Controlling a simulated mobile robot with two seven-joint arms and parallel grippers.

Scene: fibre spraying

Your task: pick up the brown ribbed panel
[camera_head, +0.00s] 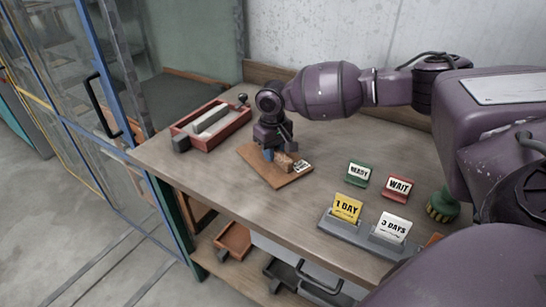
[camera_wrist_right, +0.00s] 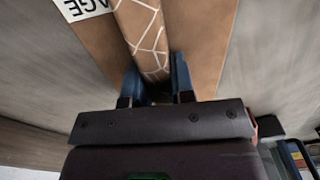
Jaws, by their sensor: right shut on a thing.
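The brown ribbed panel (camera_head: 262,168) is a flat brown board on the worktop, with a raised rib along its middle and a white label at its right end. In the right wrist view the rib (camera_wrist_right: 142,28) is brown with white crack-like lines, and part of the label shows the letters AGE. My right gripper (camera_head: 270,155) comes down from above and is shut on the rib. In the right wrist view its blue fingers (camera_wrist_right: 155,84) stand on both sides of the rib. The panel looks flat on the worktop; I cannot tell if there is a gap under it. My left gripper is not in view.
A red tray (camera_head: 236,127) with a grey block stands left of the panel. Right of it are a green READY sign (camera_head: 358,174), a red WAIT sign (camera_head: 397,187), and a grey holder (camera_head: 360,239) with 1 DAY and 3 DAYS cards. A glass-panelled door with a blue frame stands left.

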